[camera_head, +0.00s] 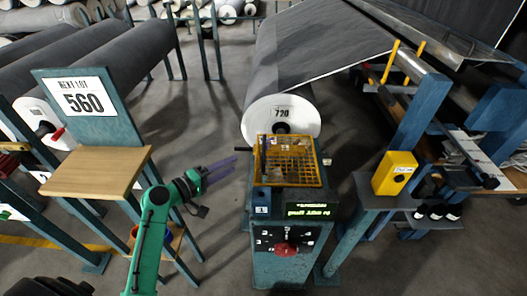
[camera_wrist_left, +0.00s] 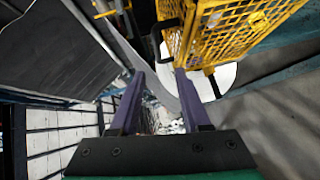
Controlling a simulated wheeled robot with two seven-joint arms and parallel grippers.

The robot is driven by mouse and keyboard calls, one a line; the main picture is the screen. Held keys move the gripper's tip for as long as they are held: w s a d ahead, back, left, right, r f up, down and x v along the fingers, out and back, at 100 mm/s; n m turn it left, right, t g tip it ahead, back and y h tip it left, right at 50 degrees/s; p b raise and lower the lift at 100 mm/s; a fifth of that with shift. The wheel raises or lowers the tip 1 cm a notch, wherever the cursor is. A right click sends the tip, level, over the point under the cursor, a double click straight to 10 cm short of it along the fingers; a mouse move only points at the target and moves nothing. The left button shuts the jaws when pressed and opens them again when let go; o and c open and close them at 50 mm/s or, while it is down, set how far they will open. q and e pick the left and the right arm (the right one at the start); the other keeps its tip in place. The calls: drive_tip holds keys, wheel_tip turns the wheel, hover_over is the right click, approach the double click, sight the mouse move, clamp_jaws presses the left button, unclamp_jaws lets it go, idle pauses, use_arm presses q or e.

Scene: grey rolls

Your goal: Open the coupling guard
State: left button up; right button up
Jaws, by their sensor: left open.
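The coupling guard (camera_head: 288,160) is a yellow mesh cage on top of the teal machine stand (camera_head: 285,240), in front of the roll marked 720. It looks closed over the parts inside. A dark handle (camera_head: 243,148) sticks out at its left side. In the left wrist view the yellow guard (camera_wrist_left: 240,28) fills the upper right, with the black handle (camera_wrist_left: 165,25) at its left edge. My left gripper (camera_head: 222,168) is open and empty, left of the guard and apart from it. Its purple fingers also show in the left wrist view (camera_wrist_left: 159,74). My right gripper is not in view.
A wooden shelf (camera_head: 98,171) with a 560 sign stands left of my arm. The stand carries a lit display (camera_head: 307,212) and a red knob (camera_head: 286,248). A yellow box (camera_head: 395,173) sits on a bench at right.

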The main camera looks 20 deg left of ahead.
sight(263, 146)
use_arm(q)
drive_tip(key=x, duration=0.7)
drive_tip(key=p+x, duration=0.1)
drive_tip(key=x, duration=0.6)
drive_tip(key=shift+w+d+r, duration=0.15)
drive_tip(key=shift+w+r, duration=0.05)
drive_tip(key=shift+w, duration=0.05)
clamp_jaws()
idle(0.5)
